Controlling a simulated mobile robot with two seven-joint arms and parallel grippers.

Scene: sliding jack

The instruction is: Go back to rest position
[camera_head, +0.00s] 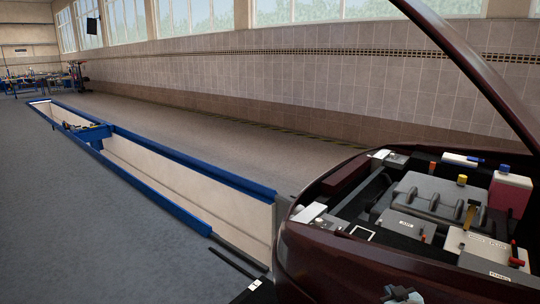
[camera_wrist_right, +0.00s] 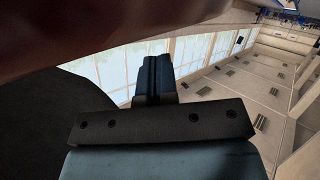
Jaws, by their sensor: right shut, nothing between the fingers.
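My right gripper (camera_head: 403,294) shows at the bottom edge of the head view, in front of the dark red car's front, with only a small part visible. In the right wrist view its two blue-grey fingers (camera_wrist_right: 154,68) are pressed together with nothing between them. My left gripper is not in view. The blue sliding jack (camera_head: 92,131) sits across the far part of the long inspection pit.
The dark red car (camera_head: 325,262) stands close on the right, its hood (camera_head: 465,55) raised over the engine bay. The pit's blue rail (camera_head: 195,169) runs away to the far left. The grey floor (camera_head: 90,225) on the left is clear.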

